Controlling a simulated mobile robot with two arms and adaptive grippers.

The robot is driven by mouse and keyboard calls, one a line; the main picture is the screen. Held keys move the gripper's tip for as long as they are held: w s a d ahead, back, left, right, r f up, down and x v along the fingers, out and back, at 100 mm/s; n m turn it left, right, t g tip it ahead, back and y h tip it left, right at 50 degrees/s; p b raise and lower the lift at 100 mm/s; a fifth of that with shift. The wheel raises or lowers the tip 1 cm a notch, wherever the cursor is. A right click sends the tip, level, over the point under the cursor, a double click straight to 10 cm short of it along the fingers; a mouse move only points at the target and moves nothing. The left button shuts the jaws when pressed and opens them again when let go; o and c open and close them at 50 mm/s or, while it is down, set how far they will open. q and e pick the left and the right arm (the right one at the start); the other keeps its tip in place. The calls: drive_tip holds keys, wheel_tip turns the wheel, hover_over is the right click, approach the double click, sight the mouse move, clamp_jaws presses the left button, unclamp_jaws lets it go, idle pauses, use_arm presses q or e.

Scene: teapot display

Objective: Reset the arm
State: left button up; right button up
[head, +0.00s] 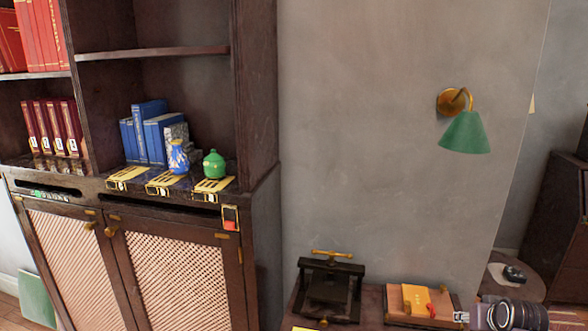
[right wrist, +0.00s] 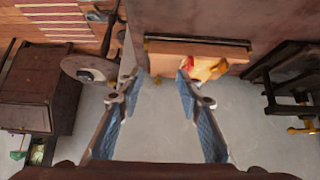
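My right gripper (right wrist: 157,82) shows in the right wrist view with its two blue-padded fingers spread apart and nothing between them. In the head view part of my right arm (head: 508,315) reaches in at the lower right corner, beside the wooden tray (head: 448,322) with an orange-yellow item (head: 416,299). The tray also shows beyond the fingertips in the right wrist view (right wrist: 165,56). Whether the gripper touches it I cannot tell. My left arm and gripper are in neither view.
A dark cabinet (head: 262,225) stands at left, with a blue vase (head: 178,158) and a green pot (head: 214,164) on its ledge. A dark press (head: 328,290) stands left of the tray. A green wall lamp (head: 466,134) hangs above. The wall between is bare.

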drive_tip(key=shift+n+g, duration=0.5)
drive_tip(key=shift+n, duration=0.2)
drive_tip(key=s+a+f, duration=0.4)
drive_tip(key=s, duration=0.1)
drive_tip(key=shift+a+f, duration=0.25)
drive_tip(key=shift+a, duration=0.05)
drive_tip(key=s+a+f+n+g, duration=0.1)
drive_tip(key=s+a+f, duration=0.2)
drive_tip(key=s+a, duration=0.4)
drive_tip(key=s+a+f+n+g, duration=0.1)
drive_tip(key=s+a+f, duration=0.25)
drive_tip(key=s, duration=0.45)
drive_tip(key=s+a+r+n+g+y, duration=0.1)
drive_tip(key=s+a+r, duration=0.1)
drive_tip(key=s+a, duration=0.6)
drive_tip(key=s+a+r+g+y, duration=0.15)
drive_tip(key=s+a, duration=0.25)
drive_tip(key=s, duration=0.7)
wheel_tip(320, 180, down, 26)
drive_tip(key=s+f, duration=0.1)
drive_tip(key=s, duration=0.1)
drive_tip(key=s+d+f+g, duration=0.2)
drive_tip(key=s+d+f, duration=0.1)
drive_tip(key=s+f, duration=1.2)
drive_tip(key=shift+s+d+f+n, duration=0.25)
drive_tip(key=shift+s+n, duration=0.15)
drive_tip(key=shift+s, duration=0.8)
drive_tip(key=shift+h, duration=0.25)
drive_tip(key=shift+c, duration=0.5)
